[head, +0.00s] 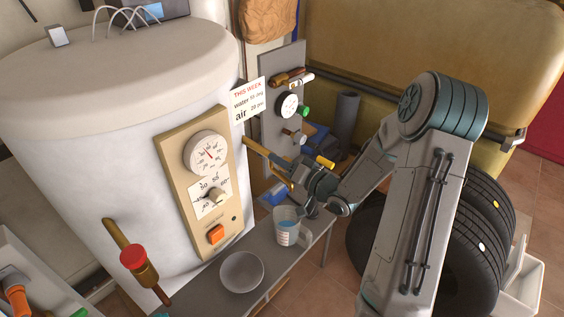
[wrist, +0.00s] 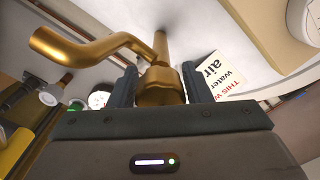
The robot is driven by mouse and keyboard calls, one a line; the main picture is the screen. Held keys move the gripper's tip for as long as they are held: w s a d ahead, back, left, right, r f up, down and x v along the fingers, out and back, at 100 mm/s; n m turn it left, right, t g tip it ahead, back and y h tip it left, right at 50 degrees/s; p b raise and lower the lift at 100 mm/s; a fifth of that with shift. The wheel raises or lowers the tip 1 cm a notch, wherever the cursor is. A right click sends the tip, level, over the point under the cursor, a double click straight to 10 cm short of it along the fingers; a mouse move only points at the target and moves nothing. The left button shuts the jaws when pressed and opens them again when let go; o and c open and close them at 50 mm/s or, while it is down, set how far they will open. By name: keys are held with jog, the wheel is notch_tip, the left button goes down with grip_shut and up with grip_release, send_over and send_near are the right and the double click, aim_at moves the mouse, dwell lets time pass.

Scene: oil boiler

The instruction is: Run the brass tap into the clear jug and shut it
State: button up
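The brass tap (head: 257,150) sticks out from the side of the white boiler. In the wrist view its bent spout (wrist: 85,48) points left and its round knob (wrist: 160,88) sits between my two fingers. My gripper (wrist: 160,84) has a finger against each side of the knob, with no clear gap. In the head view my gripper (head: 290,179) is at the tap, partly hidden by my own wrist. The clear jug (head: 287,226) stands upright on the grey bench below the tap.
A white bowl (head: 242,271) stands on the grey bench (head: 205,297) left of the jug. A red-knobbed brass valve (head: 133,258) juts out at the lower left. A gauge panel (head: 188,158) is on the boiler. Dark tyres (head: 480,245) stand at right.

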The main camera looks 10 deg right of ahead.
jog(key=shift+o, duration=0.9)
jog(key=shift+s+d, duration=0.2)
jog(key=b+v, duration=0.2)
jog(key=v, duration=1.1)
jog(key=shift+b, duration=0.4)
jog(key=shift+d, duration=0.1)
